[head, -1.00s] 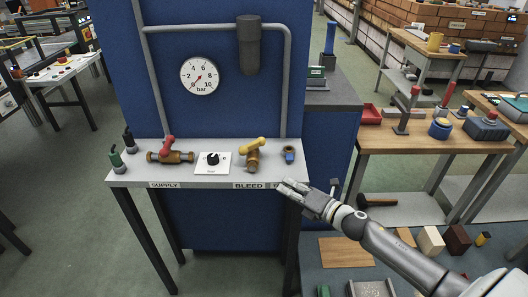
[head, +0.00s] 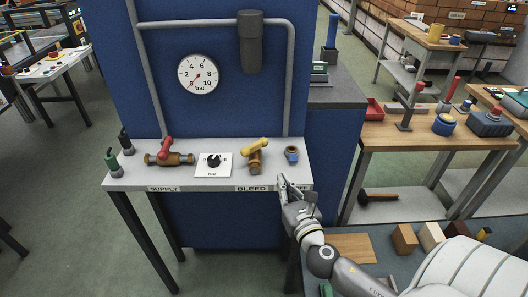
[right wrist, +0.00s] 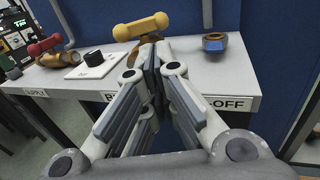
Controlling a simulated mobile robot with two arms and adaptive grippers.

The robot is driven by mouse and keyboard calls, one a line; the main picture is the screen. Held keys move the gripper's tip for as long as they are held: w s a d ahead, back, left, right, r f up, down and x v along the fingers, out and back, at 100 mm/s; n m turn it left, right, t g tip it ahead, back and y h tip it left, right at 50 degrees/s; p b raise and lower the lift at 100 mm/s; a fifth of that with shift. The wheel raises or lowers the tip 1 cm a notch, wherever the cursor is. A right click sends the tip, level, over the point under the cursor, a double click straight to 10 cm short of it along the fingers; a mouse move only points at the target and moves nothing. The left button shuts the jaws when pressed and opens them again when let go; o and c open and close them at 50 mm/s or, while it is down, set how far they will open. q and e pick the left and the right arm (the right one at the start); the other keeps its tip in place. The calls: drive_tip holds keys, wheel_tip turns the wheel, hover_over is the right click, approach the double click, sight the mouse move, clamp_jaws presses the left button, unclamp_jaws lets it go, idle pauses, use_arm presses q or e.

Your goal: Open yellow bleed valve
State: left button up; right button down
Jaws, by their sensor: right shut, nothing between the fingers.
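The yellow bleed valve (head: 255,146) stands on the grey bench top above the BLEED label. Its brass body points toward the bench's front edge, and its yellow handle lies crosswise over it, right end higher in the head view. The yellow handle also shows at the top of the right wrist view (right wrist: 141,27), with its brass body partly hidden behind my fingers. My right gripper (head: 284,181) is shut and empty at the bench's front edge, below and right of the valve, apart from it. The right wrist view shows its fingers together (right wrist: 153,58). My left gripper is not in view.
A red-handled supply valve (head: 168,155), a black knob on a white plate (head: 214,161) and a brass-and-blue fitting (head: 291,155) share the narrow bench (head: 125,181). Behind stand a blue panel (head: 225,120) with pipes and a gauge (head: 198,75). A wooden table (head: 440,142) stands at right.

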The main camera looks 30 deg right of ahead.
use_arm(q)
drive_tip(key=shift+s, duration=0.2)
use_arm(e)
drive_tip(key=p, duration=0.2)
approach(264, 147)
drive_tip(key=x, duration=0.7)
drive_tip(key=shift+w+f, duration=0.1)
drive_tip(key=shift+w, duration=0.05)
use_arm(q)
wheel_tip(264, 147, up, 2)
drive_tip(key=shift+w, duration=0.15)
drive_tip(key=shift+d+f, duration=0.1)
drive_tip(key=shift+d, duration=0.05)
use_arm(e)
drive_tip(key=shift+y, duration=0.3)
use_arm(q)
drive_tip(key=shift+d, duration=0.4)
use_arm(e)
drive_tip(key=shift+d+n+y, duration=0.2)
drive_tip(key=shift+n+y, duration=0.1)
drive_tip(key=shift+n, duration=0.1)
